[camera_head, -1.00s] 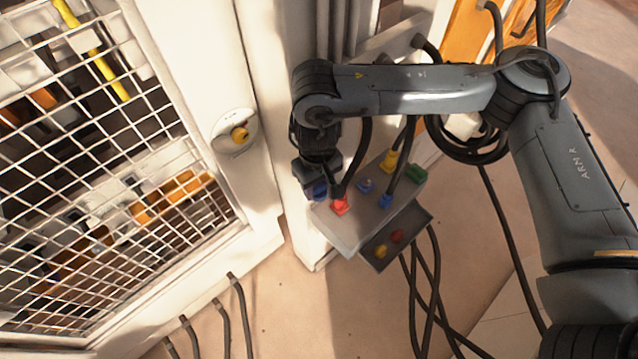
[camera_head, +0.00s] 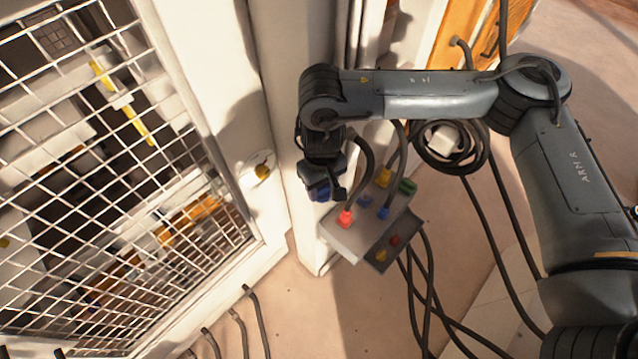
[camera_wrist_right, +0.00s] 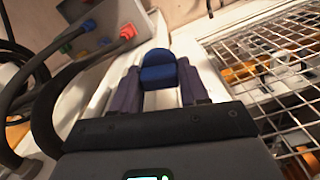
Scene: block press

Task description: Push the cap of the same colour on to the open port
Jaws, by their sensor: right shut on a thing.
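My right gripper (camera_head: 324,191) is shut on a blue cap (camera_head: 319,193), held just left of the grey port box. In the right wrist view the blue cap (camera_wrist_right: 158,72) sits between the two fingers (camera_wrist_right: 160,88), apart from the box. The box's top (camera_head: 345,238) carries a red plug (camera_head: 345,218), a blue plug (camera_head: 383,212), a yellow one (camera_head: 383,178) and a green one (camera_head: 407,187). Between them is a blue port (camera_head: 365,201) with no cable seen on it; it is small and blurred. My left gripper is not in view.
A lower grey tray (camera_head: 372,264) holds a red cap (camera_head: 394,240) and a yellow cap (camera_head: 381,255). Black cables hang around the box. A wire mesh guard (camera_head: 120,200) and a white post with a yellow knob (camera_head: 264,170) stand to the left.

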